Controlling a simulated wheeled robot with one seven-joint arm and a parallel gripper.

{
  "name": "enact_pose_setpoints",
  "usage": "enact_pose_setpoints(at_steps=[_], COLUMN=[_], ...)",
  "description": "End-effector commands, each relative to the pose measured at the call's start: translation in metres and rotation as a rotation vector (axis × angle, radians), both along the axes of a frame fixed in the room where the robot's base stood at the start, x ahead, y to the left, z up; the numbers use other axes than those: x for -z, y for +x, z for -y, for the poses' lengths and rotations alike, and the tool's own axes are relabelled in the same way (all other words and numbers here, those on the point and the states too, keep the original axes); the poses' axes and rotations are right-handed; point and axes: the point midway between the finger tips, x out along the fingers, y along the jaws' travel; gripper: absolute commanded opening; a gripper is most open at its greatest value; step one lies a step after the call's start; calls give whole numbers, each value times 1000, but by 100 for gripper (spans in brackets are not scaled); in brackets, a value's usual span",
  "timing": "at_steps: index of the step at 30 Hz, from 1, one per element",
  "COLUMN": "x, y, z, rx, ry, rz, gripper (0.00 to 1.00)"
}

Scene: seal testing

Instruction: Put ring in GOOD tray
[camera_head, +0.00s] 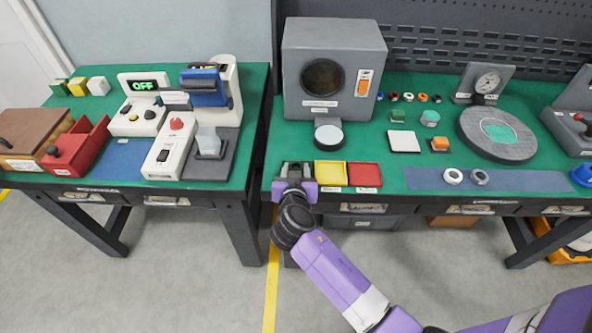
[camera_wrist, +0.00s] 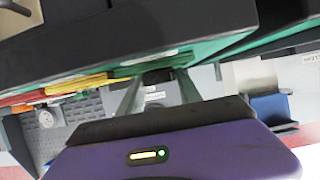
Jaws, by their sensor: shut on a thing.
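My gripper (camera_head: 297,170) is at the front edge of the right-hand bench, just left of the yellow tray (camera_head: 330,174). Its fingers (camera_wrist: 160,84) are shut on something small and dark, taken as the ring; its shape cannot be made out. In the wrist view a green tray (camera_wrist: 150,62) lies by the fingertips, beside the yellow tray (camera_wrist: 80,86). In the head view my gripper covers most of that spot. A red tray (camera_head: 364,175) is right of the yellow one. The tray labels are too small to read.
A white ring (camera_head: 453,176) and a grey ring (camera_head: 479,177) lie on a blue mat (camera_head: 530,181). A grey machine (camera_head: 333,70) stands behind the trays. Several small coloured rings sit farther back. A gap separates the right bench from the left bench (camera_head: 245,110).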

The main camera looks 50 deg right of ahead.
Motion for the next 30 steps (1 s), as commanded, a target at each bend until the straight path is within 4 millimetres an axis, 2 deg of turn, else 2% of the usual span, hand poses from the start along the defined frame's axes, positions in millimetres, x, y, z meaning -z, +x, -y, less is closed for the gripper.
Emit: enact_pose_setpoints(at_steps=[12, 13, 14, 27, 30], x=[6, 5, 5, -1, -3], y=[0, 0, 0, 0, -9], z=[0, 0, 0, 0, -12], rx=[0, 0, 0, 0, -2], ry=[-1, -1, -1, -1, -2], rz=[1, 1, 1, 0, 1], gripper=[0, 43, 49, 50, 50])
